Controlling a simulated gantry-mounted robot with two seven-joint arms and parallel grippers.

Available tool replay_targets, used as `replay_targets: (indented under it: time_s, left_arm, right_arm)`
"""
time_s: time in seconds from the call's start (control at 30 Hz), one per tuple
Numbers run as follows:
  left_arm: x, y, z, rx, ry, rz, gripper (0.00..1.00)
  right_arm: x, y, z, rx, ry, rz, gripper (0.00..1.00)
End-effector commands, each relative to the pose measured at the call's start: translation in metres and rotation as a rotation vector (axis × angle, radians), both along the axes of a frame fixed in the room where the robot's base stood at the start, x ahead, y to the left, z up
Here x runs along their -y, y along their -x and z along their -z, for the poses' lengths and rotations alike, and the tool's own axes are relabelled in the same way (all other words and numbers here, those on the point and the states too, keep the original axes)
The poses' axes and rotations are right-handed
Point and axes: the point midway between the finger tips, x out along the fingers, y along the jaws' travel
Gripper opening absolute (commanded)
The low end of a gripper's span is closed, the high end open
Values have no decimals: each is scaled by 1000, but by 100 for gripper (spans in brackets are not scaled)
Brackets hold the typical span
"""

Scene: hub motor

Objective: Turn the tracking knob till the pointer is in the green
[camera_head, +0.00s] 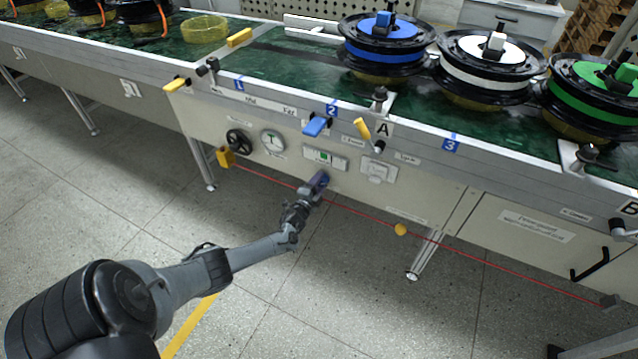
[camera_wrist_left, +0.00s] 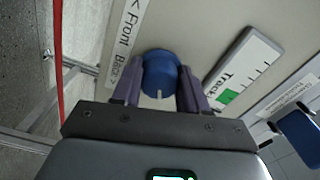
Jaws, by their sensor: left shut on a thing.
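The tracking knob (camera_wrist_left: 161,75) is a round blue knob with a white mark on it, on the grey front panel. My left gripper (camera_wrist_left: 158,88) has its two purple fingers closed on either side of it. In the head view my left gripper (camera_head: 319,181) reaches the panel just below the gauge and mostly hides the knob. The white tracking gauge (camera_head: 325,159) shows a green patch; in the wrist view the gauge (camera_wrist_left: 243,72) has black ticks and a green block at its lower end. I cannot make out its pointer. My right gripper is not in view.
A black handwheel (camera_head: 239,142) and a round dial (camera_head: 272,140) are left of the gauge. A blue lever (camera_head: 317,126) sticks out above it. A red cord (camera_head: 360,213) with a yellow ball (camera_head: 400,230) runs along the bench front. Floor in front is mostly clear.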

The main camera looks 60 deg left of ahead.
Motion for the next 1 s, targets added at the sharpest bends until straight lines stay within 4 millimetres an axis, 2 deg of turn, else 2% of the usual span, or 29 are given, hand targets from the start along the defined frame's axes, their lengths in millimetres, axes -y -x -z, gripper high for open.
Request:
replay_targets:
  time_s: [0.53, 0.57, 0.7, 1.0]
  left_arm:
    - [0, 1, 1, -16, -23, 0, 12]
    - [0, 1, 1, -16, -23, 0, 44]
    - [0, 0, 1, -16, -22, 0, 66]
    - [0, 0, 0, -15, -23, 0, 67]
  right_arm:
    - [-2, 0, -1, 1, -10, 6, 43]
    - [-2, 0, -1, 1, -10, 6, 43]
    - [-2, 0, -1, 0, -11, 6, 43]
    - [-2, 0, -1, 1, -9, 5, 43]
